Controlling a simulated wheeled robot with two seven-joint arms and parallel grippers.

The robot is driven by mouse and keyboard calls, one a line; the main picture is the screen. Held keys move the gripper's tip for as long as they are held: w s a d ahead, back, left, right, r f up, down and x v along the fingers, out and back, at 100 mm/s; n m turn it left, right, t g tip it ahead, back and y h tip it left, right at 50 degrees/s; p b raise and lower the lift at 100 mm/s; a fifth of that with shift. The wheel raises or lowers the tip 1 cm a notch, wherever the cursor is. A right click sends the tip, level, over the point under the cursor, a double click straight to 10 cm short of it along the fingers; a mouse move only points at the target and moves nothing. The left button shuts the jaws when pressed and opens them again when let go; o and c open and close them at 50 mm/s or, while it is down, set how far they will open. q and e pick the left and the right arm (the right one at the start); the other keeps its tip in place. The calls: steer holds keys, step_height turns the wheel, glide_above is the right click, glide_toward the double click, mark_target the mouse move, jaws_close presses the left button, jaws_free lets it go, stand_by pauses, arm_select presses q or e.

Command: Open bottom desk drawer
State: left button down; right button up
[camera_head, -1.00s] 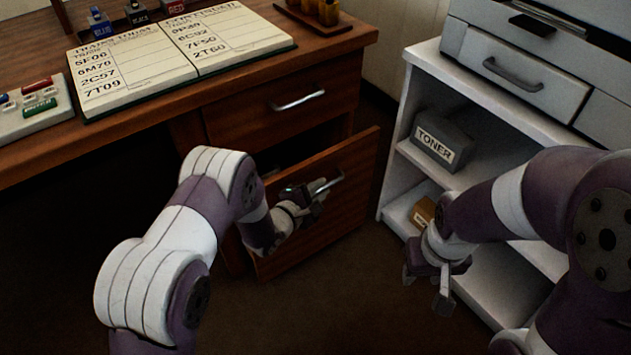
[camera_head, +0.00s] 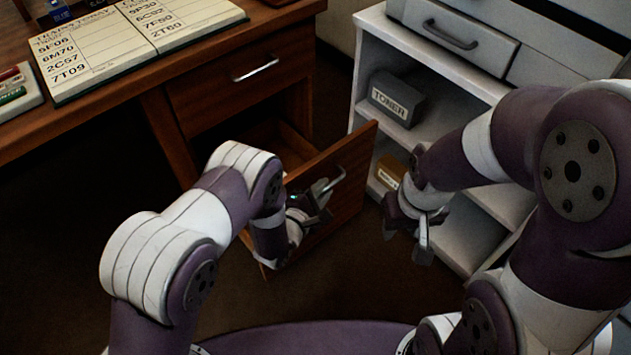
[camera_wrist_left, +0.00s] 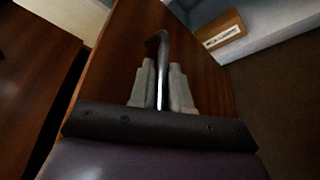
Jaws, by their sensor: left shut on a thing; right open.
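The bottom desk drawer (camera_head: 352,160) is pulled partly out of the wooden desk, and part of its inside shows behind the front panel. Its metal handle (camera_head: 328,183) is on the front panel. My left gripper (camera_head: 322,196) is at this handle. In the left wrist view its two fingers (camera_wrist_left: 162,88) are shut around the handle bar (camera_wrist_left: 161,70). My right gripper (camera_head: 408,240) is open and empty, in the air to the right of the drawer, before the white shelf.
The top drawer (camera_head: 240,88) is shut. An open notebook (camera_head: 130,45) lies on the desktop. The white shelf (camera_head: 440,75) on the right holds a grey toner box (camera_head: 397,97) and a small brown box (camera_head: 390,172). Dark floor is clear before the drawer.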

arm_select(q)
steer(key=shift+s+d, duration=0.3)
steer(key=shift+s, duration=0.05)
steer(key=c, duration=1.4)
jaws_free()
steer(key=shift+c, duration=0.2)
steer(key=p+v, duration=0.5)
steer(key=v, duration=0.7)
steer(key=shift+s+a, duration=0.25)
steer(key=shift+s, duration=0.05)
